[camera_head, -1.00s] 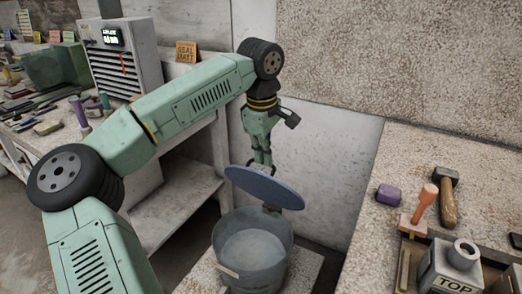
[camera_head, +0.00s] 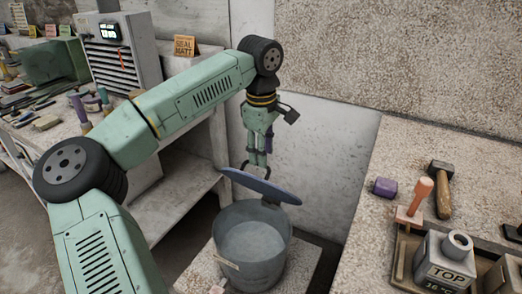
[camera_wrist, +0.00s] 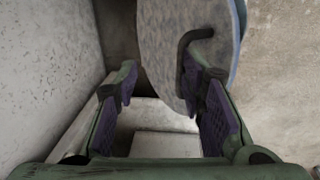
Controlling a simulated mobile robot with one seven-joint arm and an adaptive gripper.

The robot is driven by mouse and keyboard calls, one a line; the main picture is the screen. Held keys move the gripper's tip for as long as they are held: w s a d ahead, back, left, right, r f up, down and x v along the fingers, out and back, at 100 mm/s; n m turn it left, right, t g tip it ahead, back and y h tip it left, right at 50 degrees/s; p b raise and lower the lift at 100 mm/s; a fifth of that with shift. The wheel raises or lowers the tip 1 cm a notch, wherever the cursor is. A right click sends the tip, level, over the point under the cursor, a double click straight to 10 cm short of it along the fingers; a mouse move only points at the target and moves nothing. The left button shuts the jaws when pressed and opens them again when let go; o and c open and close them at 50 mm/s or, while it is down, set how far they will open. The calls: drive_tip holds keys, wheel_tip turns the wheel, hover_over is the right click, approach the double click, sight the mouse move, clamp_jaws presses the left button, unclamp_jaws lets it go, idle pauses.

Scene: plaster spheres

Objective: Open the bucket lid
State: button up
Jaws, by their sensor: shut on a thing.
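The bucket (camera_head: 262,271) is grey and stands open at the top, its inside showing in the head view. The round blue-grey lid (camera_head: 262,187) is above the bucket, apart from most of the rim and tilted down to the right. My gripper (camera_head: 258,162) is at the lid's upper side, pointing down, and shut on the lid's handle. In the wrist view the lid (camera_wrist: 160,45) fills the upper middle. Its dark bent handle (camera_wrist: 184,50) lies against the right finger. Whether the lid's right edge touches the bucket is hard to tell.
The bucket stands on a pale low block (camera_head: 304,262). A speckled worktop (camera_head: 390,240) on the right holds a hammer (camera_head: 442,195), a purple block (camera_head: 385,187) and a TOP-marked container (camera_head: 446,264). A cluttered bench (camera_head: 100,130) is on the left. A wall rises behind.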

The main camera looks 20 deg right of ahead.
drive_tip(key=w+d+r+p, duration=0.4)
drive_tip(key=d+r+p, duration=0.1)
drive_tip(key=r+p, duration=0.3)
drive_tip(key=shift+w+d+r+p, duration=0.15)
drive_tip(key=shift+p, duration=0.65)
idle(0.5)
wheel_tip(320, 180, up, 12)
drive_tip(key=shift+s+a, duration=0.35)
idle(0.4)
